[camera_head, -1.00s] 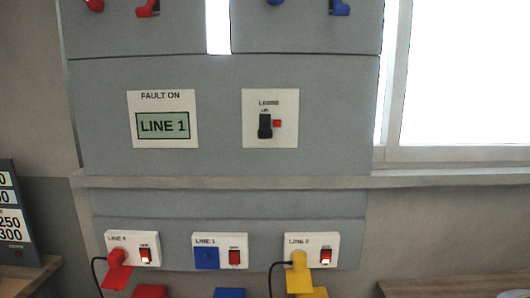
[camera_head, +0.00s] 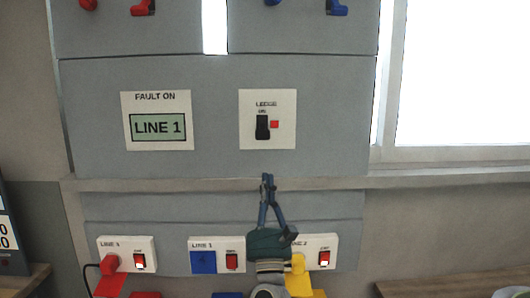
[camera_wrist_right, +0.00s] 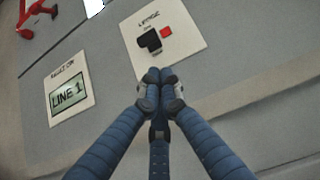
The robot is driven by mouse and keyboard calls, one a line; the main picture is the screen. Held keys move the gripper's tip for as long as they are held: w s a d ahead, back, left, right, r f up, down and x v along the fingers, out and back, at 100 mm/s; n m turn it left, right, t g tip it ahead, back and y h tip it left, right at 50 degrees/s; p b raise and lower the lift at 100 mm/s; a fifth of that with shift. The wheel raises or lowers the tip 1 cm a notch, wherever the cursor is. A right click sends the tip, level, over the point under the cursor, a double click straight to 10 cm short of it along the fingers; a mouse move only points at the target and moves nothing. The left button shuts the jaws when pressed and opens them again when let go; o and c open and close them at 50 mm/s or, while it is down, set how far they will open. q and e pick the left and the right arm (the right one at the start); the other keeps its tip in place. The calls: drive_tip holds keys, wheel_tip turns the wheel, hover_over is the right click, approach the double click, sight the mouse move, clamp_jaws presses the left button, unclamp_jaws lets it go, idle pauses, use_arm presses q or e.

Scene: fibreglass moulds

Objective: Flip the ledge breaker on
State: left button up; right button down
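The ledge breaker (camera_head: 262,127) is a black switch on a white plate labelled LEDGE, on the grey wall panel, with a small red square beside it. "ON" is printed above the switch. It also shows in the right wrist view (camera_wrist_right: 150,41), near the top middle. The frames do not clearly show whether its lever is up or down. My right gripper (camera_head: 267,182) is below the plate, pointing up, apart from the switch. In the wrist view its blue fingers (camera_wrist_right: 160,88) meet at the tips with nothing between them. My left gripper is not in view.
Left of the breaker is a FAULT ON display (camera_head: 158,127) reading LINE 1. A ledge (camera_head: 160,184) runs across below the panel. Under it are several socket units with red switches and coloured plugs; my right arm partly hides the LINE 2 unit (camera_head: 325,246). A window (camera_head: 460,80) is at right.

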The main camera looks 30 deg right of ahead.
sight(263, 131)
drive_tip(key=p+x, duration=0.4)
drive_tip(key=x, duration=0.5)
drive_tip(key=shift+w+r, duration=0.15)
drive_tip(key=shift+r, duration=0.05)
use_arm(q)
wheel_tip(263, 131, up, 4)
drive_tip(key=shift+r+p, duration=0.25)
drive_tip(key=shift+p, duration=0.05)
use_arm(e)
drive_tip(key=shift+w+d+r, duration=0.1)
drive_tip(key=shift+w+d, duration=0.05)
drive_tip(key=shift+w, duration=0.1)
